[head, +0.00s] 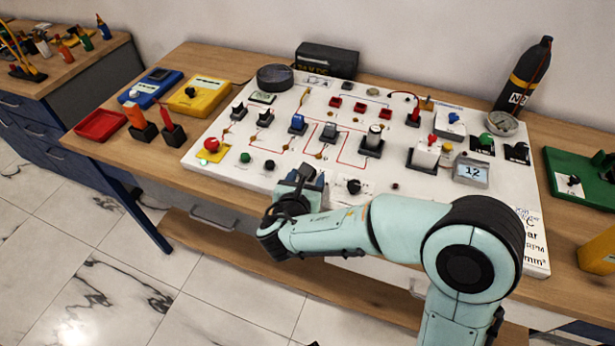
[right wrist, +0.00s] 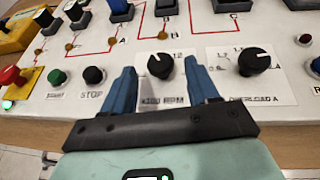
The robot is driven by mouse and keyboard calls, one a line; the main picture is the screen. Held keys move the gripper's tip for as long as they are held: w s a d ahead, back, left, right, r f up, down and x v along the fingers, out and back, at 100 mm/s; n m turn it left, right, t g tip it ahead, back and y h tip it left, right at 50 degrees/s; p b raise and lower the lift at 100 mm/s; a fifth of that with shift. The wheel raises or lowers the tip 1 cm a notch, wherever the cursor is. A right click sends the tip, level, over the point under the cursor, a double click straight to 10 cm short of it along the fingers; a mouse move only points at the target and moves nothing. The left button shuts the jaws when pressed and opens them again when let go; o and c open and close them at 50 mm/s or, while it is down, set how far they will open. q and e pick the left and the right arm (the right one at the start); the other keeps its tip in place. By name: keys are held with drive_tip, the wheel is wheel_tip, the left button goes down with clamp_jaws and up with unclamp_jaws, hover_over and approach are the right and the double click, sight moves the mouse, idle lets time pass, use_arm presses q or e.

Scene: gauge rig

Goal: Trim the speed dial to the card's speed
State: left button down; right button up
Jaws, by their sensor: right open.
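The speed dial (right wrist: 160,66) is a black knob on a white plate marked RPM in the right wrist view. Its white pointer mark is toward the upper left. My right gripper (right wrist: 161,78) is open, with one blue finger on each side of the dial; I cannot tell whether they touch it. In the head view my right gripper (head: 301,179) is over the board's front edge and hides this dial. Handwriting with "RPM" and "mm" (head: 533,245) shows at the board's right front; its numbers are not readable. My left gripper is not in view.
The OVERLOAD A dial (right wrist: 255,61) is right of the speed dial. The green START button (right wrist: 57,77) and black STOP button (right wrist: 94,75) are to the left, with a red emergency knob (head: 211,144) beyond. A display (head: 471,171) reads 12. Switches and plugs crowd the white board (head: 233,175).

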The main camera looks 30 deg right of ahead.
drive_tip(key=shift+x, duration=0.9)
drive_tip(key=c, duration=1)
drive_tip(key=shift+a+m+g, duration=0.1)
drive_tip(key=shift+m+g, duration=0.2)
drive_tip(key=shift+g, duration=0.1)
drive_tip(key=m+g+h+p, duration=0.1)
drive_tip(key=m+g+p, duration=0.1)
drive_tip(key=m+g+h+p, duration=0.1)
drive_tip(key=shift+w+a+r+h, duration=0.15)
drive_tip(key=shift+w+a+h, duration=0.1)
drive_tip(key=shift+w+h, duration=0.1)
drive_tip(key=m+g+p, duration=0.1)
drive_tip(key=p, duration=0.1)
drive_tip(key=m+g+h+p, duration=0.1)
drive_tip(key=m, duration=0.1)
drive_tip(key=shift+w+g+p, duration=0.25)
drive_tip(key=shift+g+p, duration=0.15)
drive_tip(key=shift+w+m+g+p, duration=0.1)
drive_tip(key=shift+m+g+p, duration=0.6)
drive_tip(key=shift+g+p, duration=0.2)
